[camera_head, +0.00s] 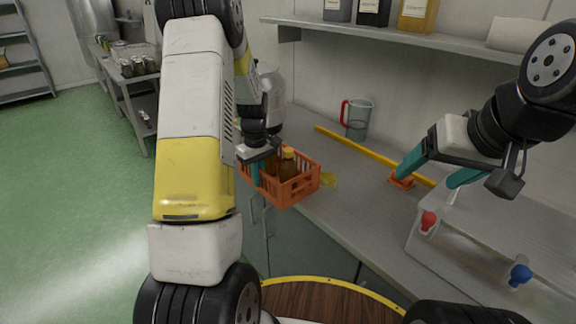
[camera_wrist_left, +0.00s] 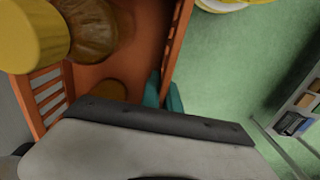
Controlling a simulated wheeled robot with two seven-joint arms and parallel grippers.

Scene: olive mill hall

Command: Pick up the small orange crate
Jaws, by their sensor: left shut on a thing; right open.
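The small orange crate (camera_head: 290,188) is at the left edge of the grey worktop, with slotted walls and yellow-capped bottles (camera_head: 288,165) inside. My left gripper (camera_head: 262,170) is shut on the crate's wall on its left side; one teal finger shows outside. My left arm hides part of that side. In the left wrist view the crate (camera_wrist_left: 178,42) fills the upper left, with the bottles (camera_wrist_left: 35,38) in it and green floor beyond. I cannot tell whether the crate touches the worktop. My right gripper (camera_head: 438,170) is open over the worktop on the right.
A yellow bar (camera_head: 350,145) lies along the worktop (camera_head: 335,208), with a red-handled jug (camera_head: 357,118) behind it. A small orange piece (camera_head: 402,181) lies below my right gripper. A grey box with red (camera_head: 428,221) and blue (camera_head: 520,274) knobs stands front right. Green floor (camera_head: 75,190) is clear at left.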

